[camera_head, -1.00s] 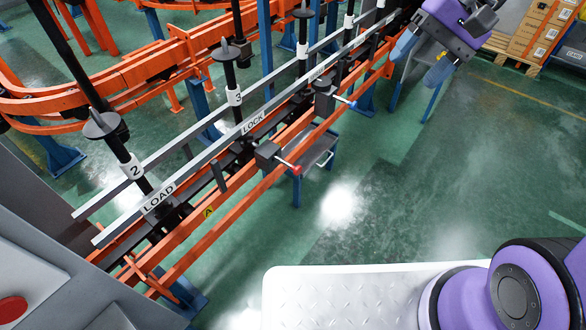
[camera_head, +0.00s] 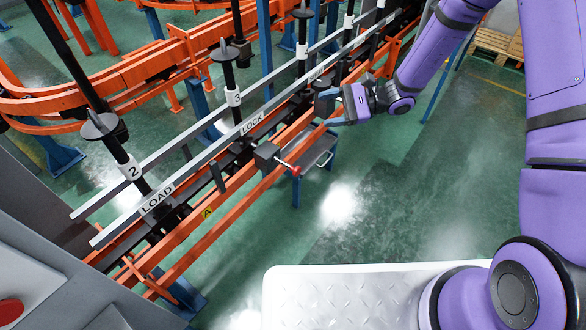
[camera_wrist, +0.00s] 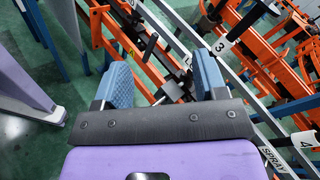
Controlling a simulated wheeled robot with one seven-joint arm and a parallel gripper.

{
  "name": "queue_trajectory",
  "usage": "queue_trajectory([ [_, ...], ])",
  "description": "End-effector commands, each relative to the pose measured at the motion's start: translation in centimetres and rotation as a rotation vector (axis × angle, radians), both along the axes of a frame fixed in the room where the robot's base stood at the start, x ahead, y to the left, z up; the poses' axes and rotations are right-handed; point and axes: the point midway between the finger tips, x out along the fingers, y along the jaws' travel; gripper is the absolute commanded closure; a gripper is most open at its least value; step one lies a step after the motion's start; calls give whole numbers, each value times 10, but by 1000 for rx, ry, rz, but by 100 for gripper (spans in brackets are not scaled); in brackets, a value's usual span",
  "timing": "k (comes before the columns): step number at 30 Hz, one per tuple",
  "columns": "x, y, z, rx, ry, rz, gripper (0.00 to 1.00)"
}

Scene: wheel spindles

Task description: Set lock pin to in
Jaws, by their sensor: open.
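Two dark blocks with pins sit along the orange rail in the head view. The nearer block (camera_head: 267,155), below the LOCK label (camera_head: 252,124), has a pin with a red knob (camera_head: 295,170) sticking out to the lower right. The farther block (camera_head: 322,103) is partly covered by my gripper, and its blue-ended pin is hidden there. I cannot tell which pin the task means. My gripper (camera_head: 329,108) is open at the farther block. In the wrist view its blue fingers (camera_wrist: 162,80) stand apart, with a thin metal rod (camera_wrist: 160,100) between them; contact cannot be told.
A small grey tray (camera_head: 318,153) sits below the pins. A grey cabinet with a red button (camera_head: 12,309) is at lower left.

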Motion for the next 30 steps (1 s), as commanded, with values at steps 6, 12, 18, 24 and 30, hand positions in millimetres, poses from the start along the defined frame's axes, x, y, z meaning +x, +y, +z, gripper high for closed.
queue_trajectory([
  [6,18,10,-78,120,148,-176,34],
  [12,25,14,-152,207,271,-357,34],
  [18,18,13,-230,263,384,-550,34],
  [24,4,11,-291,287,465,-705,34],
  [30,-4,9,-317,293,496,-777,34],
])
